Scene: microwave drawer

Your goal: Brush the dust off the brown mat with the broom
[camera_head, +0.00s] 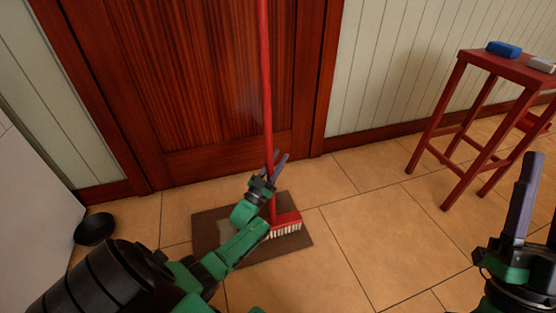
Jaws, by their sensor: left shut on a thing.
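The brown mat (214,226) lies on the floor in front of the wooden door. The broom has a long red handle (264,80) and a red head (287,218) with pale bristles. It stands nearly upright with its head over the right part of the mat. My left gripper (277,160) is shut on the handle, low down above the head. My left arm hides part of the mat. I cannot clearly make out dust on the mat. My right gripper (540,200) is at the lower right edge, partly cut off, with its fingers apart and empty, away from the broom.
The dark red door (205,90) stands close behind the mat. A red stool (490,62) at the right holds a blue item (504,48) and a pale item (541,64). A black bowl (94,229) sits on the floor at the left. The tiles right of the mat are clear.

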